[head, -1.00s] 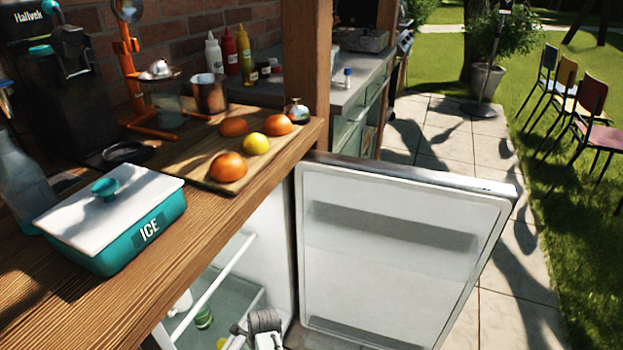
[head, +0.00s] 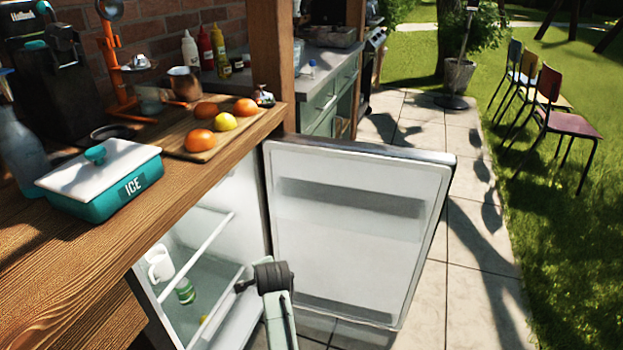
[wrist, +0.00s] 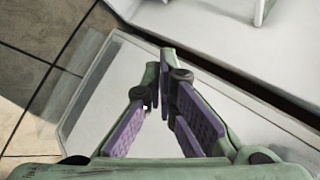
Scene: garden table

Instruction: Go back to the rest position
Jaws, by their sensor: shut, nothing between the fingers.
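My gripper (wrist: 160,95) shows in the wrist view with its purple-padded fingers shut and empty. The pale inner side of the open fridge door (wrist: 110,125) lies beyond the fingers. In the head view my arm's end is low in the middle, in front of the open fridge and left of its white door (head: 350,235). The fingertips are hard to make out there.
A white mug (head: 160,263) and a green container (head: 185,291) stand inside the fridge. An ice box (head: 105,195) and a wooden board (head: 180,147) with fruit are on the wooden counter (head: 60,255). Chairs (head: 552,120) stand on grass at right; paving right of the door is clear.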

